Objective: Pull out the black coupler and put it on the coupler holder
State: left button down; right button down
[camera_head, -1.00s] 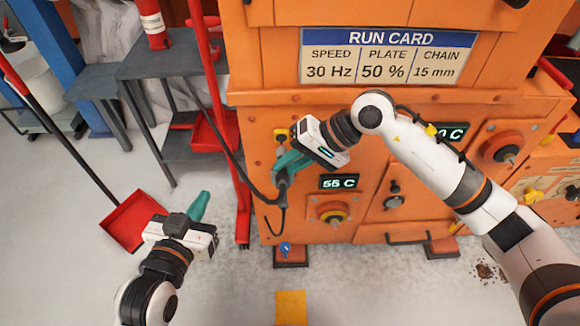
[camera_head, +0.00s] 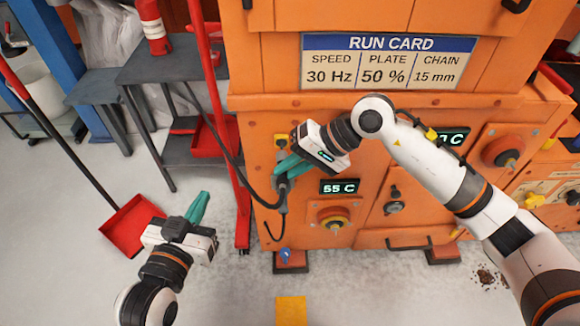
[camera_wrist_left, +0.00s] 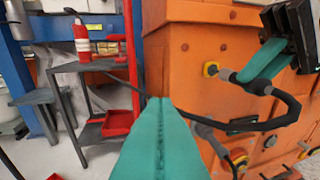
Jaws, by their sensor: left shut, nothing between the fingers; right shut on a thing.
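The black coupler (camera_head: 283,199) is in my right gripper (camera_head: 284,174), whose teal fingers are shut on it in front of the orange machine. A black hose runs from it to the left. In the left wrist view the coupler (camera_wrist_left: 258,87) lies beside the teal fingers, its hose bending back in a loop. A yellow-framed fitting (camera_head: 281,140) is on the panel just above. A thin black hook shape (camera_head: 272,234) shows below the coupler; I cannot tell whether it is the coupler holder. My left gripper (camera_head: 203,197) is shut and empty, away from the machine.
A red upright post (camera_head: 240,190) stands left of the panel. A grey shelf table (camera_head: 170,65) carries a red-and-white bottle (camera_head: 153,30). A red dustpan (camera_head: 131,226) lies on the floor. A yellow-and-red knob (camera_head: 334,219) sticks out right of the coupler. The floor before the machine is largely clear.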

pick_arm(q)
jog(key=shift+w+d+r+t+h+b, duration=0.15)
jog(key=shift+d+r+t+h+b, duration=0.1)
jog(key=shift+r+t, duration=0.45)
jog(key=shift+w+d+r+t+h+b, duration=0.15)
jog(key=shift+r+t+h, duration=0.2)
jog(key=shift+r, duration=0.5)
jog(key=shift+r, duration=0.15)
jog(key=shift+s+d+r+t+h+b, duration=0.1)
jog(key=shift+r+t+h+b, duration=0.1)
jog(key=shift+r+t, duration=0.4)
jog(key=shift+s+d+r+t+h+b, duration=0.15)
jog(key=shift+r+t, duration=0.3)
jog(key=shift+r, duration=0.25)
jog(key=shift+s+r+t+h+b, duration=0.1)
jog(key=shift+r+t+b, duration=0.1)
jog(key=shift+r+t, duration=0.4)
